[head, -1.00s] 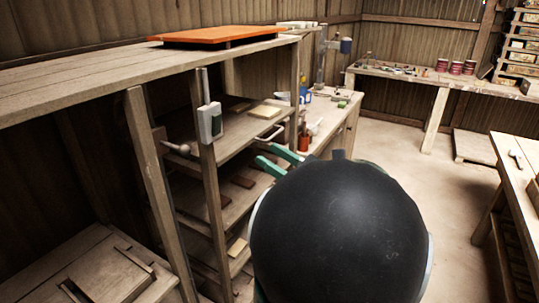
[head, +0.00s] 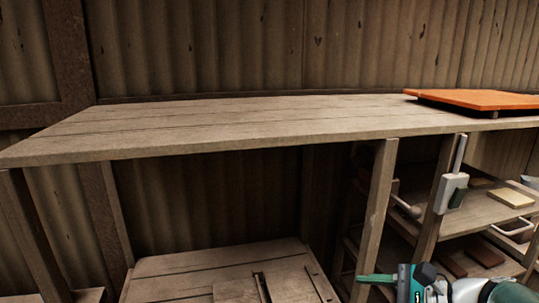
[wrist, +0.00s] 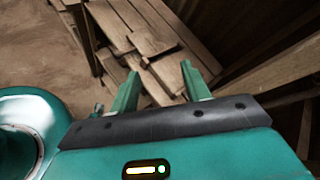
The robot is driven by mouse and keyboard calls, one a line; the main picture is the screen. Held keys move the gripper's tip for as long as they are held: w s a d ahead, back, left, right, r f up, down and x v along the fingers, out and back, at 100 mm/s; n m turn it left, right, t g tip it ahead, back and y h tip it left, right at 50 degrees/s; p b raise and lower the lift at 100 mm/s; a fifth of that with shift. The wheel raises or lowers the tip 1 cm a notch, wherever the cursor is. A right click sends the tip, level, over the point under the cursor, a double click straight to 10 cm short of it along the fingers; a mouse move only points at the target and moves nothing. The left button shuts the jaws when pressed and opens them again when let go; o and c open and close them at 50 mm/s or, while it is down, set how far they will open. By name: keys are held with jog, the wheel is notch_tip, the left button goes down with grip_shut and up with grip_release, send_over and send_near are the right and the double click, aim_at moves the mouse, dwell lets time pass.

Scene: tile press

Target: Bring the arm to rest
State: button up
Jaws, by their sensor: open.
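My gripper (head: 362,279) is at the bottom right of the head view, with a green finger pointing left in front of the shelf posts. In the wrist view my gripper (wrist: 160,70) shows two green fingers spread apart with nothing between them. Beyond them lies a low wooden platform (wrist: 125,20) with loose boards on it. The same low platform (head: 190,268) shows at the bottom of the head view. My gripper appears clear of it. The rest of my arm is mostly cut off by the picture's edge.
A long wooden bench (head: 240,124) runs across the head view, its top bare except for an orange board (head: 480,99) at right. Below it are posts, a grey-white device (head: 451,190) and a shelf (head: 480,212) with tiles. Open floor (wrist: 30,60) shows in the wrist view.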

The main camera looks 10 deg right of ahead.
jog(key=s+a+f+n+g+h, duration=0.1)
jog(key=a+n+h, duration=0.3)
jog(key=n, duration=0.6)
jog(key=s+a+f+n+g+h, duration=0.2)
jog(key=s+a+n+h, duration=0.1)
jog(key=n, duration=0.7)
jog(key=shift+s+a+h, duration=0.4)
jog(key=shift+a+h, duration=0.25)
jog(key=shift+h, duration=0.55)
